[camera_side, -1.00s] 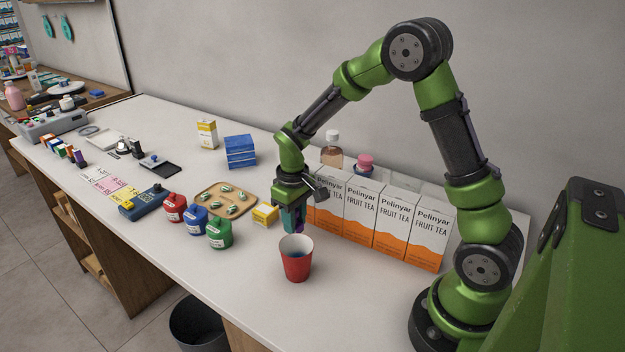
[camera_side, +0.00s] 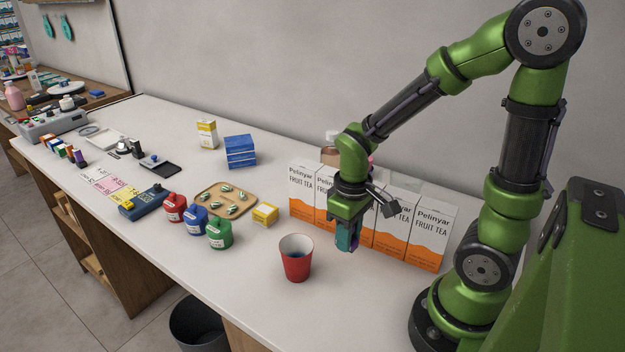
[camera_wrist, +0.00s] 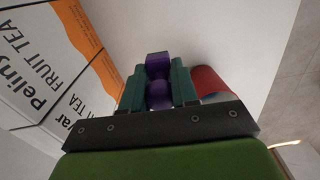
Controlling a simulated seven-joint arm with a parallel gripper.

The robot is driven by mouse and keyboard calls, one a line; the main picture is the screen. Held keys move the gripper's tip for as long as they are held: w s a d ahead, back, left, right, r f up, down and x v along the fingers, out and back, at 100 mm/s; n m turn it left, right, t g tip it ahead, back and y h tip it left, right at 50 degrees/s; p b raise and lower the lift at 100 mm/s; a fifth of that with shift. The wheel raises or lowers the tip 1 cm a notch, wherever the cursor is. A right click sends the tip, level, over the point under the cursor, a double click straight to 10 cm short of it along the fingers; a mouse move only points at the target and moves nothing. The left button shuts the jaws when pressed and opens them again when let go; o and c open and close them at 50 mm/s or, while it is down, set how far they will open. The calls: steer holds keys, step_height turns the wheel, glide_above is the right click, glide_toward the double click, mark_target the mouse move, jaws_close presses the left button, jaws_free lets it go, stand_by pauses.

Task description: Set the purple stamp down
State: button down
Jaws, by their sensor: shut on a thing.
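The purple stamp (camera_wrist: 158,68) shows between the two teal fingers of my gripper (camera_wrist: 158,88) in the wrist view. My gripper is shut on it. In the side view my gripper (camera_side: 348,238) points down above the white counter (camera_side: 350,300), in front of the fruit tea boxes and to the right of the red cup. Most of the stamp is hidden by the fingers there, and I cannot tell how high it is above the counter.
A red cup (camera_side: 296,262) stands left of my gripper and also shows in the wrist view (camera_wrist: 208,82). Fruit tea boxes (camera_side: 422,232) stand in a row close behind. A yellow box (camera_side: 265,215) and a wooden tray (camera_side: 214,187) lie further left. The counter front right of the cup is clear.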

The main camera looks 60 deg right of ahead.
step_height(320, 180, up, 8)
steer(key=shift+f, duration=0.1)
steer(key=w+a+r, duration=0.1)
steer(key=w+a, duration=0.3)
steer(key=w, duration=0.5)
glide_above(233, 273)
steer(key=shift+n, duration=0.3)
step_height(233, 273, down, 12)
steer(key=shift+s+r, duration=0.1)
steer(key=shift+f, duration=2.2)
steer(key=shift+f, duration=0.15)
steer(key=c, duration=0.9)
jaws_free()
steer(key=shift+o, duration=0.2)
